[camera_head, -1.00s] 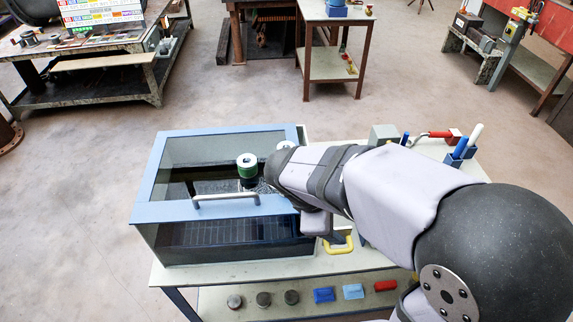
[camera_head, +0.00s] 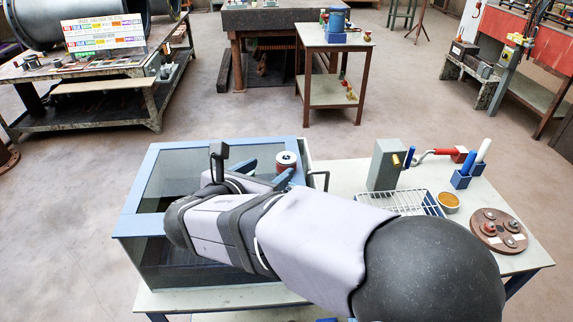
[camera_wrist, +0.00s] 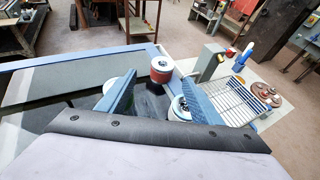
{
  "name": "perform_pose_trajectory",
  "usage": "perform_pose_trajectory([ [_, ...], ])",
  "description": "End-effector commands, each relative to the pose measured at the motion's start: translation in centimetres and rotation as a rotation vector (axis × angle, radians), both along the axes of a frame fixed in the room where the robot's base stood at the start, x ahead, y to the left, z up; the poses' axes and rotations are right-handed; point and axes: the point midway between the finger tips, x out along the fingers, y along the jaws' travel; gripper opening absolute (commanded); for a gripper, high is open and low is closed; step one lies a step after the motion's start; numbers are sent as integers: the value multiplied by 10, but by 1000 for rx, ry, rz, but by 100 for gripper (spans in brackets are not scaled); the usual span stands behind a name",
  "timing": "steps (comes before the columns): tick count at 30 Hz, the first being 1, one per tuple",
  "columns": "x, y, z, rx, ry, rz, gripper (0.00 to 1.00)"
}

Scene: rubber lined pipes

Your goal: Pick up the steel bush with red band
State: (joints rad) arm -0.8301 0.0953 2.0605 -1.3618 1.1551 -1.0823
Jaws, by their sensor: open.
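The steel bush with a red band (camera_head: 287,160) stands upright at the right end of the blue-framed tank (camera_head: 150,165), on a dark support. In the wrist view, the red-banded bush (camera_wrist: 161,69) lies just beyond and between the blue fingertips. My gripper (camera_head: 269,170) is open, its fingers pointing towards that bush; it also shows in the wrist view (camera_wrist: 158,80). No contact is clear. A bush with a green band (camera_wrist: 107,86) is partly hidden behind the left finger. Another pale-topped bush (camera_wrist: 179,108) is partly hidden beside the right finger.
A grey box (camera_head: 384,165), a wire rack (camera_head: 395,200), a small amber dish (camera_head: 449,201) and a round brown plate (camera_head: 500,231) with parts stand right of the tank. A dark handle (camera_head: 320,178) rises by the tank's right end.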

Motion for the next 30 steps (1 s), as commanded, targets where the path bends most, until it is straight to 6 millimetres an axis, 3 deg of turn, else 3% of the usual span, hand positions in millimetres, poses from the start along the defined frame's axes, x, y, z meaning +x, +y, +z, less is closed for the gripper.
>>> perform_pose_trajectory([
  [9,35,-20,-17,1,1,-4,59],
  [20,43,-25,-21,3,1,-3,59],
  [30,73,-46,-37,1,2,-4,59],
])
